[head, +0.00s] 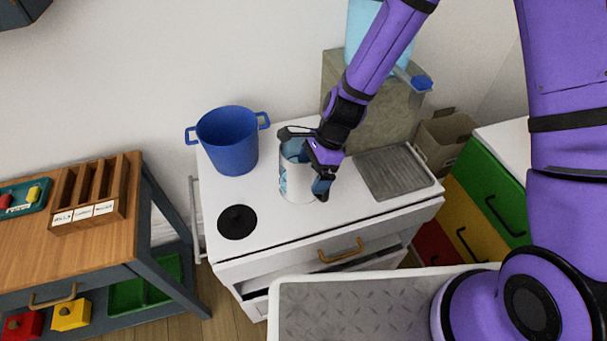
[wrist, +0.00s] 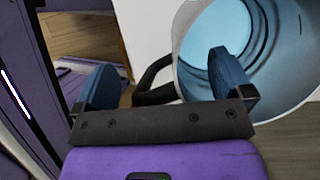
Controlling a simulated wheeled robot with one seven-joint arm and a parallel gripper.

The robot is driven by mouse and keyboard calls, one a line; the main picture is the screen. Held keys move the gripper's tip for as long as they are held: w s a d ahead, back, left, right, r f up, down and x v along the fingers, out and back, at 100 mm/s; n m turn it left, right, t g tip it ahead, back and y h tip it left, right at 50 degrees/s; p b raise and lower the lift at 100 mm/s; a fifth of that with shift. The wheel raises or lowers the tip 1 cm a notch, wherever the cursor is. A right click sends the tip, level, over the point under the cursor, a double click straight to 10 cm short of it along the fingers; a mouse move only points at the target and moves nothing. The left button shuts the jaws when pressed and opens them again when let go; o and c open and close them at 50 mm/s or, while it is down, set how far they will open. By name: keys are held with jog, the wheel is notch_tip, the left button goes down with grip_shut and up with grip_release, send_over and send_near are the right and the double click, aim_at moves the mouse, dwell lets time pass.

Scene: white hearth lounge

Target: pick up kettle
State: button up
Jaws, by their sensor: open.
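The kettle appears to be the open, pale cylindrical vessel (head: 296,188) with blue markings, upright on the white cabinet top. In the wrist view the kettle (wrist: 282,75) shows its light blue inside and a black handle (wrist: 152,84). My gripper (head: 309,162) is at the kettle's upper right side and hides part of it. In the wrist view my gripper (wrist: 163,75) is open, with one blue finger on each side of the handle. The right finger overlaps the kettle's rim; I cannot tell whether either finger touches it.
A blue two-handled pot (head: 228,145) stands left of the kettle. A black disc (head: 237,222) lies at the front left. A grey ribbed tray (head: 394,172) is to the right, with a stone-like block (head: 375,130) holding a light blue container behind. A wooden table (head: 40,245) stands left.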

jog(key=shift+a+f, duration=0.1)
jog(key=shift+f, duration=0.1)
jog(key=shift+c, duration=0.4)
grip_shut()
jog(key=shift+s, duration=0.1)
dwell(0.9)
